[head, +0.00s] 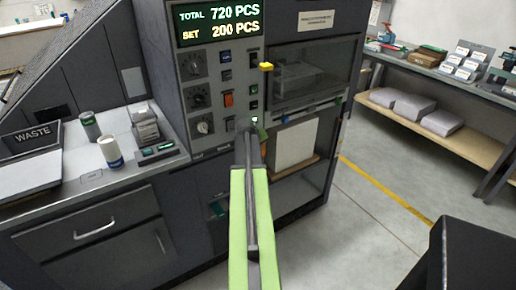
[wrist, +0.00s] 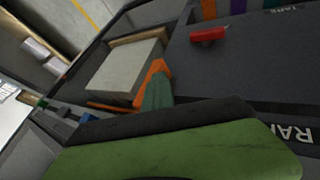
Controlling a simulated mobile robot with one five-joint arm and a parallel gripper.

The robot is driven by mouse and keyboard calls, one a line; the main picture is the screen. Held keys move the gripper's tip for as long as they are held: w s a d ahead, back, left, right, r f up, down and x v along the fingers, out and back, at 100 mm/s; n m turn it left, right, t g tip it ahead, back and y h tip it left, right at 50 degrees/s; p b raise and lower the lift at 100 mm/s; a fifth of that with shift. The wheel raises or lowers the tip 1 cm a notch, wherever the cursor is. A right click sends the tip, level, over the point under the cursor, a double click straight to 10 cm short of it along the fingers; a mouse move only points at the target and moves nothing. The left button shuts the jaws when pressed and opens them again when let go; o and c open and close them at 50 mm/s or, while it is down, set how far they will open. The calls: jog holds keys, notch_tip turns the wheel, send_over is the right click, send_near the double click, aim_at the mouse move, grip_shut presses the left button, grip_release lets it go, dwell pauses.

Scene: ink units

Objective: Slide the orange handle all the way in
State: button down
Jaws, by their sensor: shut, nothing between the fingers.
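The orange handle (wrist: 155,71) shows in the wrist view, at the near corner of a bay holding a pale block. My gripper (wrist: 158,92) has its greenish fingers right up against the handle in the picture; I cannot tell whether they touch. The fingers are shut with nothing between them. In the head view my gripper (head: 257,129) reaches the front of the grey machine (head: 200,65), below its display and beside the bay.
A yellow handle (head: 266,66) sticks out by the upper window. A red piece (wrist: 207,35) lies on a dark surface. A counter (head: 85,185) with cans and a waste tray (head: 30,160) stands left. A shelf (head: 480,140) stands right, with open floor between.

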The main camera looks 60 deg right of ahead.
jog(key=shift+s+d+r, duration=0.15)
jog(key=shift+s+d, duration=0.05)
jog(key=shift+d, duration=0.2)
jog(key=w+a+r+p, duration=0.1)
jog(key=a+r+p, duration=0.6)
jog(key=a, duration=0.3)
jog(key=shift+r+p, duration=0.35)
jog(key=shift+p, duration=0.25)
jog(key=shift+w+a, duration=0.15)
jog(key=shift+w, duration=0.05)
